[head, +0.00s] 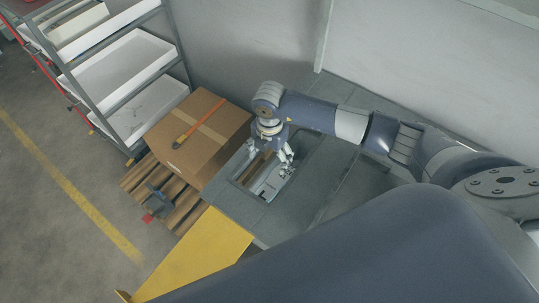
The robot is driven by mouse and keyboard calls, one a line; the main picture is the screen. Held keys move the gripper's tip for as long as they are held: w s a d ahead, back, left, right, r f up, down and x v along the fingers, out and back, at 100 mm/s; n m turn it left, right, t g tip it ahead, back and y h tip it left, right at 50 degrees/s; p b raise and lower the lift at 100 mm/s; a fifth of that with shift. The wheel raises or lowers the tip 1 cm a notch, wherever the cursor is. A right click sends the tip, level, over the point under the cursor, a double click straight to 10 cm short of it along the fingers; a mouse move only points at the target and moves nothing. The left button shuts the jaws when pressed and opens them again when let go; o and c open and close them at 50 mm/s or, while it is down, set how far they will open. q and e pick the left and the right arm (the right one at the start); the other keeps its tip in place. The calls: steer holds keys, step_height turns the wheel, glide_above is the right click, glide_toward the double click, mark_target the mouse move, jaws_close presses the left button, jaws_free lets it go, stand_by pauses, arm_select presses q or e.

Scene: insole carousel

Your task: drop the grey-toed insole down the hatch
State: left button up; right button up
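I see no insole clearly between the fingers. The grey toe is not recognisable. My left gripper is not in view.
A cardboard box (221,133) with an orange-handled tool (199,118) on top stands on a wooden pallet (183,203) left of the table. A shelf rack with white trays (124,70) stands behind it. A yellow panel (202,252) borders the table's front left. A wall closes the back.

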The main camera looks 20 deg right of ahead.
step_height(320, 180, up, 12)
stand_by(0.7)
stand_by(0.9)
